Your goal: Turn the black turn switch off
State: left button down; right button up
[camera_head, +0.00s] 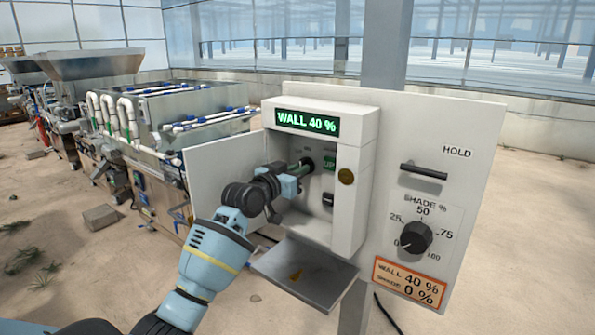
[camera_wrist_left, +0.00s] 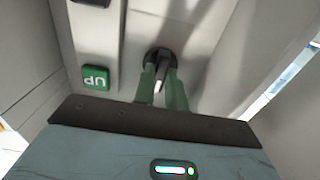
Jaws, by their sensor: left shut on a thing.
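The black turn switch (camera_head: 309,164) is on the inner panel of the open white control box (camera_head: 352,205), left of the green UP button (camera_head: 329,163). In the left wrist view it shows as a round black base (camera_wrist_left: 157,54) with a lever between my green fingertips. My left gripper (camera_head: 299,169) reaches into the box from the left and is shut on the switch lever; the fingers hide part of it. In the left wrist view the gripper (camera_wrist_left: 165,85) has one finger on each side of the lever. My right gripper is out of view.
The box door (camera_head: 222,180) stands open at left, and a grey flap (camera_head: 303,274) hangs below. A display (camera_head: 307,122) reads WALL 40 %. The board at right carries a black HOLD handle (camera_head: 424,172) and a SHADE dial (camera_head: 415,238). Seeder machinery (camera_head: 150,115) stands behind left.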

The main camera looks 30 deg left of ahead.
pick_arm(q)
jog(key=shift+n, duration=0.3)
jog(key=n, duration=1.1)
jog(key=shift+n, duration=0.3)
dwell(0.5)
jog(key=c, duration=1.4)
grip_release()
jog(key=shift+a, duration=0.1)
jog(key=shift+c, duration=0.2)
jog(key=shift+s, duration=0.1)
